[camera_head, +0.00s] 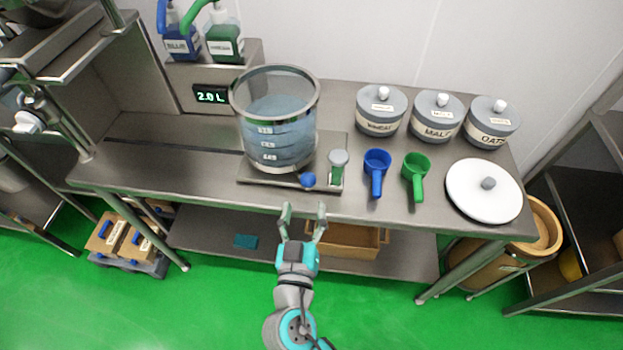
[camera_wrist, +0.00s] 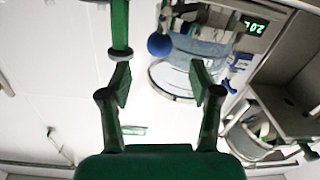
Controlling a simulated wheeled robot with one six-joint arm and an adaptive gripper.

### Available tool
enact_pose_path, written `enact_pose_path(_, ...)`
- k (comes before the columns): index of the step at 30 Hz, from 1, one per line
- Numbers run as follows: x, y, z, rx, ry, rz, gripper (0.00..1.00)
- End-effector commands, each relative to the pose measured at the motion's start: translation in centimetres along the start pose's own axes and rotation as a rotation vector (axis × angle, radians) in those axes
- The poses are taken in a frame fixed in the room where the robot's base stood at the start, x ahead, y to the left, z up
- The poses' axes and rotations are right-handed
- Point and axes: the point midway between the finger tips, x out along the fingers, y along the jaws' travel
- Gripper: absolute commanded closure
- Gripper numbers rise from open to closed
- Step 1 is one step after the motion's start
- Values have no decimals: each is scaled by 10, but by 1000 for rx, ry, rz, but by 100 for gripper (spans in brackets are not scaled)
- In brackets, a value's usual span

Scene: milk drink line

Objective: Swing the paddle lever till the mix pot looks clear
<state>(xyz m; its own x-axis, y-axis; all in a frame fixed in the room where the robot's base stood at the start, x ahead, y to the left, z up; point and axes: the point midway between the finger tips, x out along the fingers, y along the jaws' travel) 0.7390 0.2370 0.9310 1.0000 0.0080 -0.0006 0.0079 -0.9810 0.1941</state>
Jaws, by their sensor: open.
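The mix pot (camera_head: 279,152) is a large clear vessel with a grey rim, standing on a flat metal base on the bench. A blue ball knob (camera_head: 308,180), seemingly the paddle lever's end, sits at the front of the base. The knob also shows in the wrist view (camera_wrist: 158,45), with the pot (camera_wrist: 180,75) behind it. My gripper (camera_head: 303,211) is open and empty, in front of the bench edge and apart from the knob. The lever's arm is hard to make out.
A grey-capped green post (camera_head: 338,168) stands right of the knob. A display (camera_head: 211,96) reads 2.0 L.

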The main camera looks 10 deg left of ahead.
Motion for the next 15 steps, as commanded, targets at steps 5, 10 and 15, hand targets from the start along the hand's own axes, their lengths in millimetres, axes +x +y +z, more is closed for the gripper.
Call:
enact_pose_path(5,34,2,-1,3,1,4,37)
enact_pose_path(10,62,1,-1,3,1,3,37)
enact_pose_path(15,79,1,0,2,1,1,37)
